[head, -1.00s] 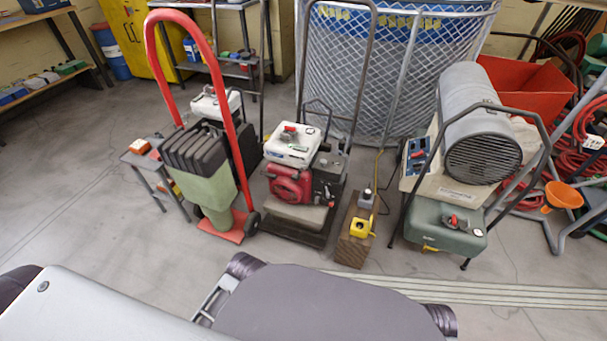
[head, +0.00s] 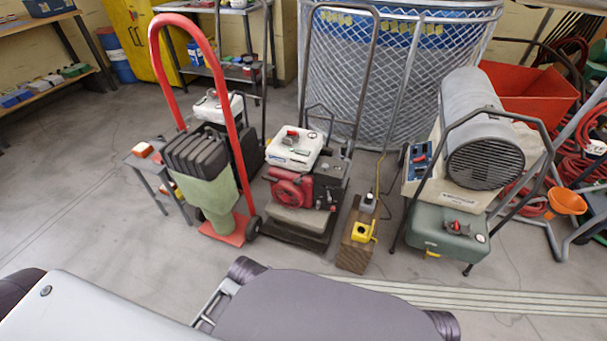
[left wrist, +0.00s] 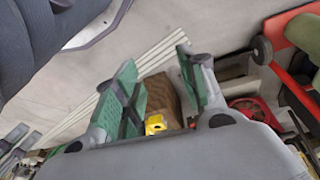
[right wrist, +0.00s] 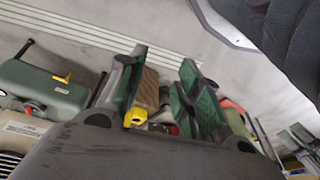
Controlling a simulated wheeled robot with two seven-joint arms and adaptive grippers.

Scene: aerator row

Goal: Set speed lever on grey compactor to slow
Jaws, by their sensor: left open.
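The compactor in the middle of the head view has a white tank (head: 296,150), a red engine (head: 291,190) and a dark grey base (head: 298,236). A small red knob with a dark lever (head: 291,136) sits on top of the tank; its setting is too small to read. The red engine also shows at the right of the left wrist view (left wrist: 254,108). My left gripper (left wrist: 157,60) is open and empty, above the floor near a wooden block. My right gripper (right wrist: 163,57) is open and empty, with the same block beyond its fingers. Neither gripper shows in the head view.
A red hand truck (head: 229,110) with a green and black machine (head: 208,180) stands left of the compactor. To its right are the wooden block (head: 357,250) with a yellow box (head: 363,232), a green unit (head: 445,240) and a grey heater (head: 470,120). A mesh cage (head: 350,80) stands behind.

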